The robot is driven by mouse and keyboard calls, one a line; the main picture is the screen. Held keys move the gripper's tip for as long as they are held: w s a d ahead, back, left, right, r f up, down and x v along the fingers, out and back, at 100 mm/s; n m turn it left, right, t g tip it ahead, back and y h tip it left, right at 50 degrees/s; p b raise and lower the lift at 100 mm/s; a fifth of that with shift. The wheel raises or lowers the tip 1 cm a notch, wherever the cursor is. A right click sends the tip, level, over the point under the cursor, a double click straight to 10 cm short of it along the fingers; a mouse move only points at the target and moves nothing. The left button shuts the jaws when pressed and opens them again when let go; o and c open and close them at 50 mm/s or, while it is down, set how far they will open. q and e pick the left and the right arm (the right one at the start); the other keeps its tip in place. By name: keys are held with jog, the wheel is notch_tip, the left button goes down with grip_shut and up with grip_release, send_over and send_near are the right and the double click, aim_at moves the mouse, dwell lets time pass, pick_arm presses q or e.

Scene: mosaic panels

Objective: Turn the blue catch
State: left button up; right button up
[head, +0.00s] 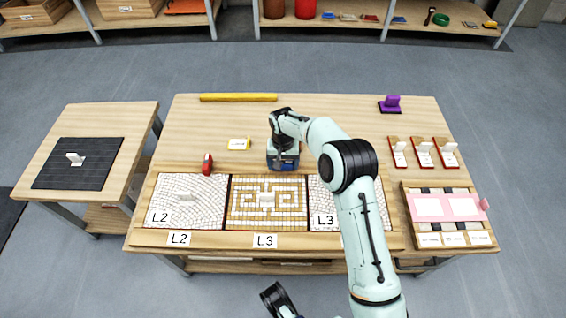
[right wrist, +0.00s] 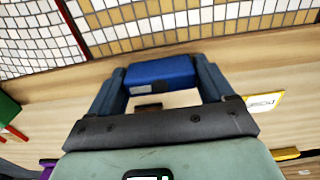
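The blue catch (right wrist: 160,72) shows in the right wrist view as a blue block near the edge of a tiled panel. My right gripper (right wrist: 161,80) has one finger against each end of it and looks shut on it. In the head view my right gripper (head: 283,162) points down at the back edge of the middle and right mosaic panels, and it hides most of the catch.
A red catch (head: 207,164) stands behind the left mosaic panel (head: 188,202). The middle panel (head: 266,215) has a white handle. A yellow bar (head: 238,97), a small label (head: 239,143) and a purple piece (head: 391,103) lie farther back. A pink-topped rack (head: 447,207) is at right.

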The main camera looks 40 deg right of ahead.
pick_arm(q)
jog(key=shift+w+r, duration=0.1)
jog(key=shift+r, duration=0.05)
pick_arm(e)
jog(key=shift+n, duration=1.1)
jog(key=n+p, duration=0.1)
jog(key=n, duration=0.1)
jog(key=shift+n, duration=0.3)
jog(key=n, duration=0.3)
jog(key=shift+n, duration=0.3)
jog(key=n+p, duration=0.1)
jog(key=n, duration=0.4)
pick_arm(q)
jog(key=shift+s+d+r+h, duration=0.15)
jog(key=shift+s+d+r, duration=0.25)
jog(key=shift+s+r, duration=0.2)
jog(key=shift+s+d+r+h, duration=0.15)
jog(key=shift+s+d+r, duration=0.25)
jog(key=shift+s+r, duration=0.2)
pick_arm(e)
jog(key=shift+n, duration=2.2)
jog(key=o, duration=0.9)
